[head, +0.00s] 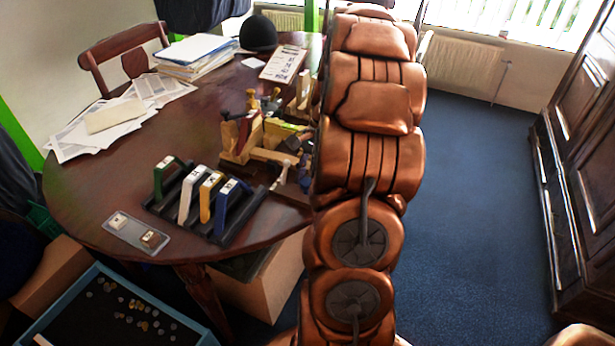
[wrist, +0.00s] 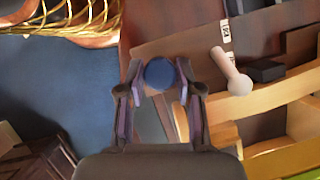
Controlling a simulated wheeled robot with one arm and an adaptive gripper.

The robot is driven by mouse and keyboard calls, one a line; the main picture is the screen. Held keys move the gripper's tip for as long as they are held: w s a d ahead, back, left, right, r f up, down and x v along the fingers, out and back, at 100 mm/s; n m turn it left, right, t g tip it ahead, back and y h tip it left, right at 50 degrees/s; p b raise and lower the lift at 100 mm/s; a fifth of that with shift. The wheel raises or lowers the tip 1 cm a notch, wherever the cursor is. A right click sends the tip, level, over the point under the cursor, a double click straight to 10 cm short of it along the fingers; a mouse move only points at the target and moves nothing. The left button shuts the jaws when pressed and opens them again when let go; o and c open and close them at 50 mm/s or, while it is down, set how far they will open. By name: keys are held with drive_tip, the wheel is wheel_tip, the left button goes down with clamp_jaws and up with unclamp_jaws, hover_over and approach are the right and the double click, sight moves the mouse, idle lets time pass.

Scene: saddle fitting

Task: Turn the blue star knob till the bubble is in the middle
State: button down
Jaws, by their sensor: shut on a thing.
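In the wrist view the blue knob (wrist: 159,73) shows as a round, dark blue top between the two fingertips. My gripper (wrist: 159,70) is shut on it, one finger on each side. The knob's star outline cannot be made out from here. In the head view my copper-coloured arm hides the gripper and the knob. The wooden fixture (head: 240,138) stands on the table just left of my arm. I cannot make out a bubble in either view.
A dark rack (head: 222,236) with several coloured handles stands left of the fixture on the round table (head: 90,205). A pale round-headed peg (wrist: 235,75) and a black block (wrist: 266,70) sit right of the gripper. Papers (head: 190,55) lie at the back. Floor is clear at right.

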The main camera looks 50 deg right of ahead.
drive_tip(key=m+t+p, duration=0.1)
drive_tip(key=m, duration=0.2)
drive_tip(key=shift+s+r, duration=0.1)
drive_tip(key=shift+m, duration=0.5)
drive_tip(key=c, duration=0.8)
unclamp_jaws()
drive_tip(key=v, duration=1.1)
drive_tip(key=shift+s+d+r, duration=0.1)
drive_tip(key=shift+s+r, duration=0.15)
drive_tip(key=shift+r, duration=0.05)
